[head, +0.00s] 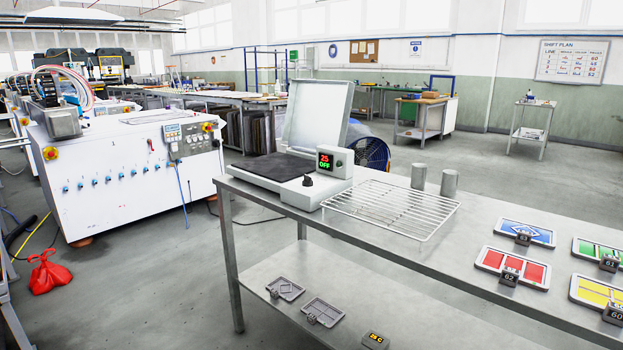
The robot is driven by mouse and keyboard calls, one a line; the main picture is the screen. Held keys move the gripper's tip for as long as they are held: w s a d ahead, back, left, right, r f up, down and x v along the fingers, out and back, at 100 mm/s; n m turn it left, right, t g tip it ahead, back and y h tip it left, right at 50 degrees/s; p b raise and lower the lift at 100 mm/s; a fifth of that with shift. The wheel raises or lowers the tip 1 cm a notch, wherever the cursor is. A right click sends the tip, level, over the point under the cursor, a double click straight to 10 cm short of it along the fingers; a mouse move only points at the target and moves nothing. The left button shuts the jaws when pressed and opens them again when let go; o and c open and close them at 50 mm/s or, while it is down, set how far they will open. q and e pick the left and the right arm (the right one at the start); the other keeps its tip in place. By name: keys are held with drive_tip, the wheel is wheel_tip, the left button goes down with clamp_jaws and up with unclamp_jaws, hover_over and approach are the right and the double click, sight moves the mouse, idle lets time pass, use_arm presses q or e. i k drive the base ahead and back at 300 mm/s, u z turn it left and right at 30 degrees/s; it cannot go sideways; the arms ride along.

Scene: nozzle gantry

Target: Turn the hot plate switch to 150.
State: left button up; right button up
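The hot plate (269,185) stands at the left end of the grey metal table. It has a dark flat heating surface (272,166) and a raised pale lid (318,112) behind it. Its display (326,162) reads 25 in red above OFF in green. A black knob (308,181) sits on the front of the base, just below the display; I cannot read its setting. Neither of my grippers shows in the head view.
A wire rack (392,207) lies right of the hot plate, with two grey cylinders (449,183) behind it. Coloured plates, including a red one (513,267), lie at the table's (420,262) right. A lower shelf (345,290) holds grey plates. Floor (150,290) left of the table is open.

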sight(306, 182)
drive_tip(key=z, duration=0.1)
drive_tip(key=i, duration=0.85)
drive_tip(key=u, duration=0.35)
